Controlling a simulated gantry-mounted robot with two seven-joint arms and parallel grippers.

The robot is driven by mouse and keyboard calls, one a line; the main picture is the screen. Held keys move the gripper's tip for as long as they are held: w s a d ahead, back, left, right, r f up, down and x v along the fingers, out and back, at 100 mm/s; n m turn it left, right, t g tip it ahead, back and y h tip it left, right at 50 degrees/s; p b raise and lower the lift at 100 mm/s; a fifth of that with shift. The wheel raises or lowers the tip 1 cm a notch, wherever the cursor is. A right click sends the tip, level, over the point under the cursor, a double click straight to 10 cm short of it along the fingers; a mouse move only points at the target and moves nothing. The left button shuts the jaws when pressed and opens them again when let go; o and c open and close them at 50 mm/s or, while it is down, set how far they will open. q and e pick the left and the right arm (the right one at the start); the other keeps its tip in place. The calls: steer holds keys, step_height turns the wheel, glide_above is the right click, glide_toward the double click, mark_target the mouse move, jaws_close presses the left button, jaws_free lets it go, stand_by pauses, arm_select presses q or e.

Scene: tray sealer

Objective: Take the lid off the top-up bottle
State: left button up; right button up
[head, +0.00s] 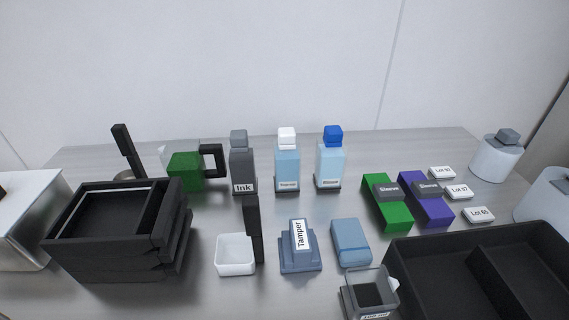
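Three capped bottles stand upright in a row at the back middle of the table. A dark grey bottle (242,168) labelled "Ink" has a grey lid (239,137). A light blue bottle (287,168) has a white lid (287,135). Another light blue bottle (329,163) has a blue lid (333,132). All three lids sit on their bottles. The labels on the two blue bottles are too small to read surely, so I cannot tell which is the top-up bottle. Neither of my grippers is in view.
A white tub (234,255), "Tamper" block (300,262), blue case (351,242) and clear container (352,300) stand in front. Sleeve boxes (393,212) and a black tray (440,240) are right.

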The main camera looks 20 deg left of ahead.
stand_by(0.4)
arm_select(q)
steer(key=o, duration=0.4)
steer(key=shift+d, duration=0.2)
